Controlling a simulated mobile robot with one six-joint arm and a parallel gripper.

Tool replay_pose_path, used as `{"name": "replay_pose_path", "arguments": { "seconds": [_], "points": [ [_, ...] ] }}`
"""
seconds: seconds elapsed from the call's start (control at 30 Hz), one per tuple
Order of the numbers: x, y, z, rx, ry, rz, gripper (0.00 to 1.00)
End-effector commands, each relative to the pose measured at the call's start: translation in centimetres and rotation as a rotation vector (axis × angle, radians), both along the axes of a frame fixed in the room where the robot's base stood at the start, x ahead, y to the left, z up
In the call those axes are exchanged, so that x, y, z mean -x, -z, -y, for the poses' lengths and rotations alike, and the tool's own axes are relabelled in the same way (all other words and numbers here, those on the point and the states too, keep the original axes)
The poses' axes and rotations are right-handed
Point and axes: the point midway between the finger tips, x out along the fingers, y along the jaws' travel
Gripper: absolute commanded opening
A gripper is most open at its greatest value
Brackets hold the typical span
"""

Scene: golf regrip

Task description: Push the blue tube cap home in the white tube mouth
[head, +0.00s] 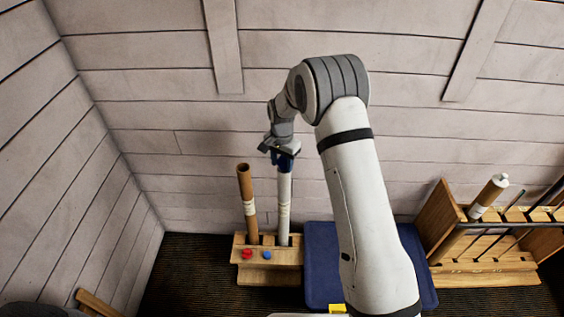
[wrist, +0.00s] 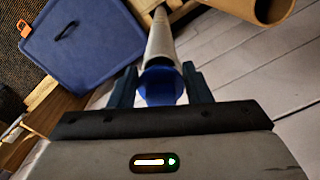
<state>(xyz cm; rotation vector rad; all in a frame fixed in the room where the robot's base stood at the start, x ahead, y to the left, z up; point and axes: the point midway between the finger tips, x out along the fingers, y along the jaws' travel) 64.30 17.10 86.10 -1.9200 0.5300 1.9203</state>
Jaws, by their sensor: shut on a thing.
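The white tube (head: 284,205) stands upright in a wooden stand (head: 268,278) at the foot of the wall. The blue cap is at its top end, mostly hidden by my gripper (head: 284,156) in the head view. In the wrist view the blue cap (wrist: 161,88) sits between the two fingers of my gripper (wrist: 160,90), in line with the white tube (wrist: 161,42) behind it. My gripper is shut on the cap from above. How deep the cap sits in the tube mouth cannot be told.
A brown tube (head: 245,190) with a white band stands just left of the white tube. Red (head: 247,254) and blue (head: 267,255) dots mark the stand. A blue mat (head: 320,262) lies right of it. A wooden rack (head: 470,260) with another capped tube (head: 490,196) is farther right.

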Motion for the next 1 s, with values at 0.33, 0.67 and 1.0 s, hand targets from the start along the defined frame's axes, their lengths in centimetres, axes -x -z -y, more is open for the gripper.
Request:
{"name": "replay_pose_path", "arguments": {
  "seconds": [0.33, 0.67, 1.0],
  "points": [
    [0.0, 0.0, 0.1, 0.000, 0.000, 0.000, 0.31],
    [0.0, 0.2, 0.1, 0.000, 0.000, 0.000, 0.31],
    [0.0, 1.1, 0.1, 0.000, 0.000, 0.000, 0.31]
  ]
}}
